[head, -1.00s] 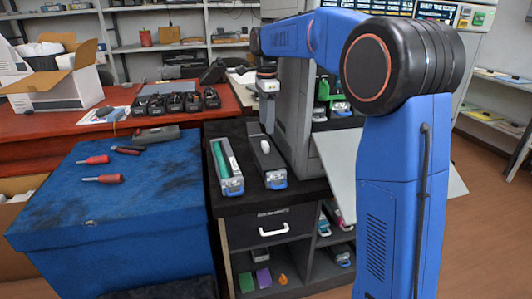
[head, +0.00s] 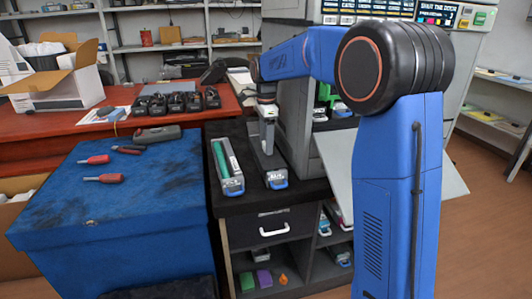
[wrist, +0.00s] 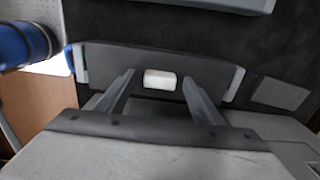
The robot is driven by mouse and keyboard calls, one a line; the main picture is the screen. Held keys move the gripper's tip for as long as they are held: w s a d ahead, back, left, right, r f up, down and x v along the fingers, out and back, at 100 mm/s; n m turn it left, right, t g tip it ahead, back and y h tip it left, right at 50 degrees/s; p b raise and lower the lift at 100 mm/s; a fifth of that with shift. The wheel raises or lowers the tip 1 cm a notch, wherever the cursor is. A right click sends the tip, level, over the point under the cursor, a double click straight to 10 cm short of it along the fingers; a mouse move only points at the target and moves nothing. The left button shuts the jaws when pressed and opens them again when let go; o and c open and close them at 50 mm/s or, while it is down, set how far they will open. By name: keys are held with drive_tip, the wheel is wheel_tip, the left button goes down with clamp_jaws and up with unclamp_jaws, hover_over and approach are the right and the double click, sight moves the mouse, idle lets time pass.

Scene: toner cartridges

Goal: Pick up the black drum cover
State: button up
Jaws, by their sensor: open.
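The black drum cover (wrist: 108,62) lies across the wrist view, a long dark plate with a white knob (wrist: 160,79) at its middle. In the head view, the cover (head: 273,164) is on the right of two long cartridges on the dark cabinet top. My gripper (head: 267,148) points down over it and hides the knob there. In the wrist view, my gripper (wrist: 158,78) is open, one fingertip on each side of the knob with gaps between. I cannot tell how high the fingertips are above the cover.
A cartridge with a green drum (head: 222,163) stands close to the left of it. A grey machine (head: 297,115) rises close behind and to the right. A blue chest (head: 110,205) with red-handled tools stands left, and a red desk (head: 55,135) behind.

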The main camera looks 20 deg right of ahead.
drive_tip(key=shift+c, duration=0.6)
drive_tip(key=c, duration=1)
drive_tip(key=shift+c, duration=0.2)
wheel_tip(320, 180, up, 15)
